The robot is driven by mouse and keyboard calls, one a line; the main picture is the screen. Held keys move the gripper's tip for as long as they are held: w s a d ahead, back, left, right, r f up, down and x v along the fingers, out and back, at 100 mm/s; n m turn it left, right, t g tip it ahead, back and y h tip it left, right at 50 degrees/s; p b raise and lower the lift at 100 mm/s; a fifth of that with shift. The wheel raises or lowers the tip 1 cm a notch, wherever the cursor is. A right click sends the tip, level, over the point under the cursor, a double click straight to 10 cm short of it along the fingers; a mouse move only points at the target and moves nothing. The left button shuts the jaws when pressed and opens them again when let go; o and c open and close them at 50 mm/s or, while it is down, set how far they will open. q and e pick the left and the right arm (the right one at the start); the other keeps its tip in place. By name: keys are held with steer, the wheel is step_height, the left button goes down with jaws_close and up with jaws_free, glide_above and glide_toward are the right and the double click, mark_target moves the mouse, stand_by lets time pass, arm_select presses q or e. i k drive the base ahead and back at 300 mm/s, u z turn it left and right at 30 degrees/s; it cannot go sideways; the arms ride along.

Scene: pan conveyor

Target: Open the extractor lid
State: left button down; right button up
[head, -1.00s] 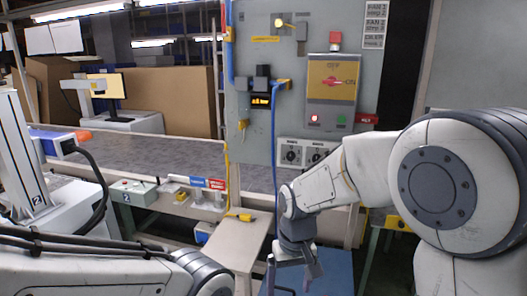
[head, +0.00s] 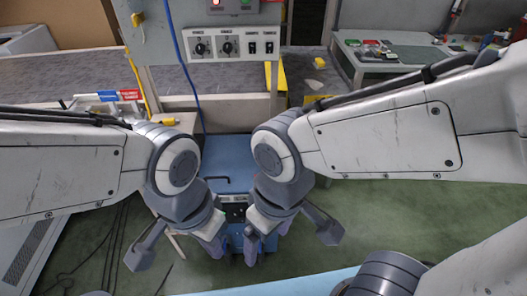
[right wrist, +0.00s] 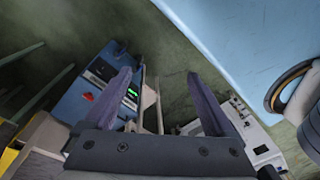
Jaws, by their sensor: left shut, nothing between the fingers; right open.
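A blue machine stands low between my arms in the head view. Its flat blue top, which looks like the extractor lid (head: 228,158), appears closed and has a dark bar handle on it. Below it is a dark control panel (head: 235,211), partly hidden by my grippers. My left gripper (head: 214,243) is shut and empty, in front of the machine. My right gripper (head: 262,246) is open and empty close beside it; its spread fingers show in the right wrist view (right wrist: 159,76). That view shows a blue unit (right wrist: 75,105) with a green display at left.
A grey panel with dials and switches (head: 230,45) stands behind the machine. A grey conveyor (head: 60,80) runs across the back. A table with small items (head: 400,55) is at the back right. Green floor (head: 400,215) is open at right. A light blue edge (head: 290,285) lies in front.

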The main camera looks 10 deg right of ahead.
mark_target(229, 166)
steer(key=z, duration=0.05)
steer(key=k, duration=0.65)
steer(key=u, duration=0.6)
steer(key=i, duration=0.5)
steer(key=u, duration=0.55)
steer(key=i, duration=0.75)
steer(key=z, duration=0.75)
steer(key=i, duration=0.45)
steer(key=z, duration=0.55)
